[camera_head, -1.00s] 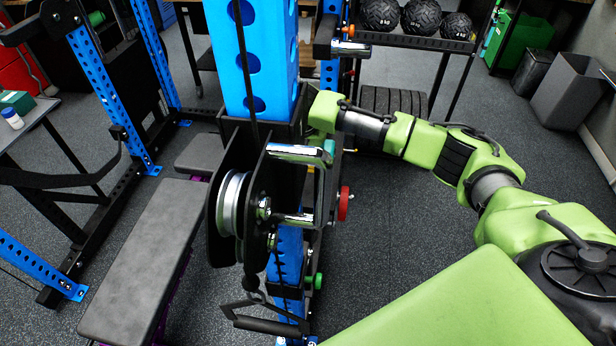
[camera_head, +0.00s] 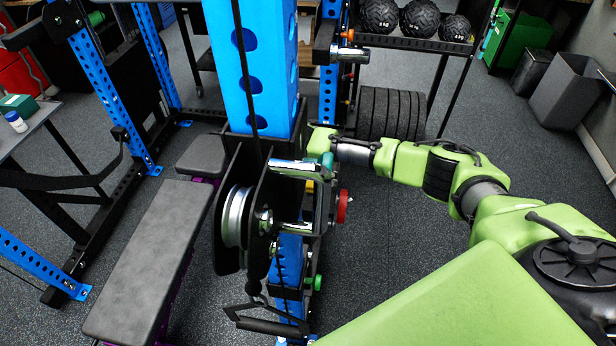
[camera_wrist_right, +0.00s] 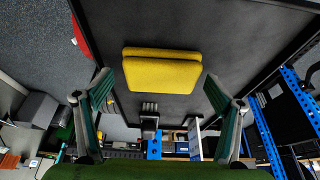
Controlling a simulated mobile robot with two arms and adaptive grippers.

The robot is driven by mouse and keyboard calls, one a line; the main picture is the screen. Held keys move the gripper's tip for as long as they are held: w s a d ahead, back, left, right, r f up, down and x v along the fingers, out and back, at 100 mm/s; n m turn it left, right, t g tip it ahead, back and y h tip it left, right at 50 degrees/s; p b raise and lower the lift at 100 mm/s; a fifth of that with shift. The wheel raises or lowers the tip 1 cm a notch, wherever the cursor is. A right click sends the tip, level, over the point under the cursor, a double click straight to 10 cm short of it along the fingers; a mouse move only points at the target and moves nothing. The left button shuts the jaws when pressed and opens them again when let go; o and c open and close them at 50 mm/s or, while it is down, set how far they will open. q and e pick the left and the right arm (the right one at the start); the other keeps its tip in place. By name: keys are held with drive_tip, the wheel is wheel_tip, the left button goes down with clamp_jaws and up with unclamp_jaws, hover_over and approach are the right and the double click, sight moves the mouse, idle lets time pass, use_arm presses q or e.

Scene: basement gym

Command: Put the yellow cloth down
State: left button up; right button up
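The yellow cloth (camera_wrist_right: 162,70) is a folded, flat pad in the right wrist view. It appears to lie on a dark flat surface (camera_wrist_right: 245,40) with raised edges. My right gripper (camera_wrist_right: 158,84) is open, with its two green-grey fingers spread to the left and right of the cloth. No finger visibly touches the cloth; the gap in depth is hard to judge. In the head view my right arm reaches in from the right, and its gripper is mostly hidden behind the blue upright and pulley. My left gripper is not in view.
A blue rack upright (camera_head: 250,75) with a pulley (camera_head: 236,228) and chrome handle stands close to my right arm's end. A grey bench (camera_head: 150,250) is at left. A ball rack (camera_head: 415,42) is behind. Open floor lies right of the upright.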

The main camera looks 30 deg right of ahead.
drive_tip(key=shift+f+b, duration=0.15)
drive_tip(key=shift+b, duration=0.25)
drive_tip(key=b+v, duration=0.2)
drive_tip(key=v, duration=0.2)
drive_tip(key=shift+s+a+r+b, duration=0.2)
drive_tip(key=shift+a+r+b, duration=0.05)
drive_tip(key=shift+r+b, duration=0.05)
drive_tip(key=v, duration=0.9)
drive_tip(key=shift+b, duration=0.4)
drive_tip(key=shift+d, duration=0.1)
